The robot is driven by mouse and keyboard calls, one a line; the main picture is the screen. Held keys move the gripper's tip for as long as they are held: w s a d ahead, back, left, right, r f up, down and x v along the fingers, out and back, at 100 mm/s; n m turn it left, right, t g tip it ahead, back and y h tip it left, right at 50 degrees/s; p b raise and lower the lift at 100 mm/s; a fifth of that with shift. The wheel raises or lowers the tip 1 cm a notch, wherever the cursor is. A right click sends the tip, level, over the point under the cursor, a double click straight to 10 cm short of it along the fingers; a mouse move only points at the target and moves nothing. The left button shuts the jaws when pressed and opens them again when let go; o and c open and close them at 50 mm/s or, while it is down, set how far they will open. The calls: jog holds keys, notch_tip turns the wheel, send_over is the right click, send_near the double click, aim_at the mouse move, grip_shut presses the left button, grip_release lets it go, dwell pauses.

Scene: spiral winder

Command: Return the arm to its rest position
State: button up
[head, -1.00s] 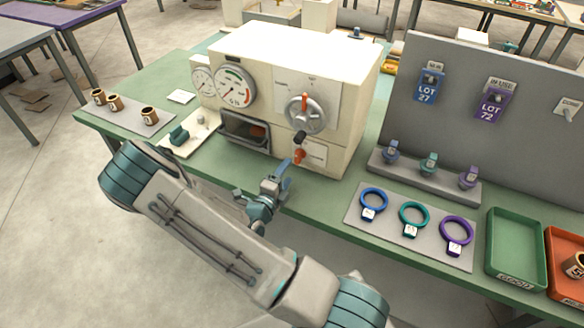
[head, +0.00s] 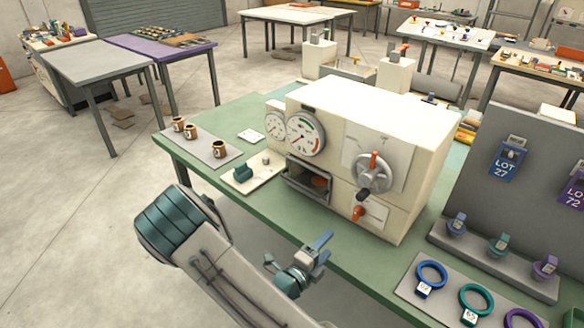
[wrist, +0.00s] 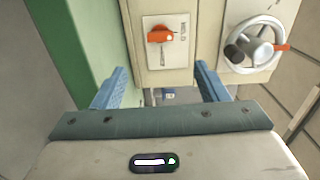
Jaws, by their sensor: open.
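My gripper (head: 318,250) is at the front edge of the green bench (head: 262,215), in front of the cream winder machine (head: 415,125). In the wrist view its two blue fingers (wrist: 160,90) are apart, with nothing held between them. The machine's front shows beyond them, with an orange-red switch (wrist: 160,36) on a white plate and a handwheel (wrist: 255,45). My arm is bent across the bottom of the head view, with its elbow at the lower left.
Several small brown spools stand on a grey mat (head: 205,146) at the bench's left end. Coloured rings lie on a mat (head: 412,290) at the right, near a grey peg stand (head: 480,262). A grey board (head: 540,140) stands behind.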

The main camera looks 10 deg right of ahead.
jog(key=s+d+r+m+g+y, duration=0.2)
jog(key=s+r+m+g, duration=0.35)
jog(key=m, duration=0.75)
jog(key=s+d+r+m+g+y, duration=0.2)
jog(key=s+r+m+g, duration=0.4)
jog(key=m, duration=0.6)
jog(key=s+a+r+m+t+y, duration=0.4)
jog(key=a+r+m+y, duration=0.4)
jog(key=m, duration=1)
jog(key=shift+s+r+m+y, duration=0.4)
jog(key=shift+s+r+y, duration=0.55)
jog(key=shift+r, duration=0.75)
jog(key=shift+w+a, duration=0.1)
jog(key=shift+w, duration=0.05)
